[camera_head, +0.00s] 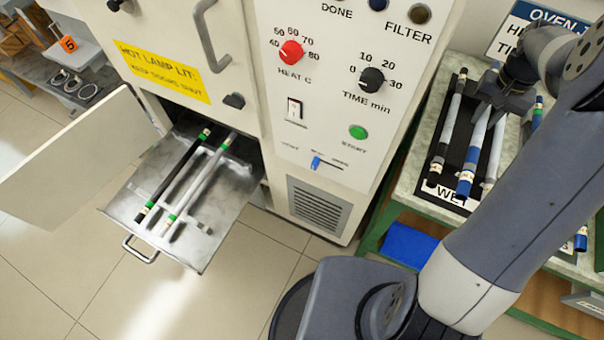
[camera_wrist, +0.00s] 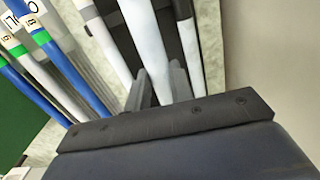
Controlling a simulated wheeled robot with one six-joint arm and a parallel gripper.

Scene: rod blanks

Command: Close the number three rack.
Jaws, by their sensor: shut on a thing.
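A metal rack (camera_head: 118,212) is pulled out of the oven's lower opening, with a wire handle (camera_head: 140,250) at its front. No number is readable on it. A black rod (camera_head: 178,172) and a grey rod (camera_head: 200,178), both with green bands, lie on it. My gripper (camera_head: 490,108) is far to the right, over the black "WET" tray (camera_head: 433,190). It is shut on a white rod with a blue end (camera_head: 470,165), whose white part shows between the fingers in the wrist view (camera_wrist: 148,45). I cannot tell whether the rod is lifted.
The oven door (camera_head: 85,160) stands open left of the rack. A yellow label (camera_head: 162,72) and control knobs are on the oven front. Other rods, one grey with black ends (camera_head: 445,132), lie beside the held rod. A blue bin (camera_head: 408,243) sits under the bench. Floor before the rack is clear.

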